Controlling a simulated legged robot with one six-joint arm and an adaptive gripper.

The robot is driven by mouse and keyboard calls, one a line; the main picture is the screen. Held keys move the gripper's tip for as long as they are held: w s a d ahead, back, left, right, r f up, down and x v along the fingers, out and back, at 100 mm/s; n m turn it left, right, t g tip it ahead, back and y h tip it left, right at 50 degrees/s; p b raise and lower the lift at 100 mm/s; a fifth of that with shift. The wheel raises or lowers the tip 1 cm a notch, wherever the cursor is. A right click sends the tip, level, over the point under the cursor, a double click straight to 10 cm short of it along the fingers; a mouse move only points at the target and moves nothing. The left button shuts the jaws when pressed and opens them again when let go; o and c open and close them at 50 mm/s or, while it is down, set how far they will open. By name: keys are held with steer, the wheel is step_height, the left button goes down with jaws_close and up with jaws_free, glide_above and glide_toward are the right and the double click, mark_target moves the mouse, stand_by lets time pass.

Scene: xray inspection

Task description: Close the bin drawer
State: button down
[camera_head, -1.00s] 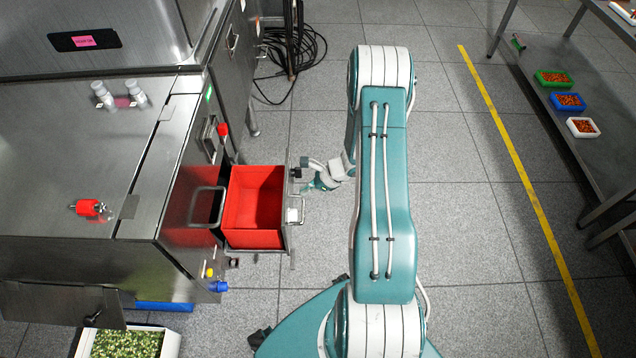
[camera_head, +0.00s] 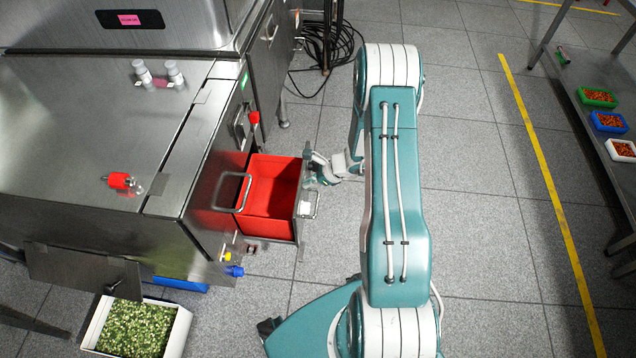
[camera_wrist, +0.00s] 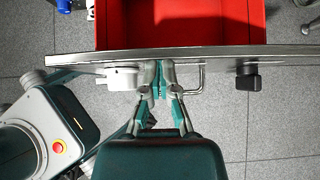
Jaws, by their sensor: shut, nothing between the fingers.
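The bin drawer, with a red bin (camera_head: 270,193) in it, sticks out of the right side of the steel machine and stands open. Its steel front panel (camera_head: 301,215) faces right, with a handle on its outer face. My gripper (camera_head: 318,170) is at the outer side of that panel, near its far part. In the wrist view my gripper (camera_wrist: 160,82) is shut and empty, its tips at or very near the drawer front (camera_wrist: 215,58), beside the wire handle (camera_wrist: 192,85). Whether the tips touch the panel I cannot tell. The red bin (camera_wrist: 180,22) lies beyond the panel.
The steel machine (camera_head: 85,140) fills the left. A white crate of green pieces (camera_head: 138,328) stands on the floor at lower left. A shelf with small food trays (camera_head: 598,97) is at far right. The floor between (camera_head: 470,210) is clear. Black cables (camera_head: 335,45) lie behind.

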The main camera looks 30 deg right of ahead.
steer(key=w+a, duration=0.8)
steer(key=a, duration=0.4)
steer(key=shift+a, duration=0.15)
steer(key=shift+w, duration=0.1)
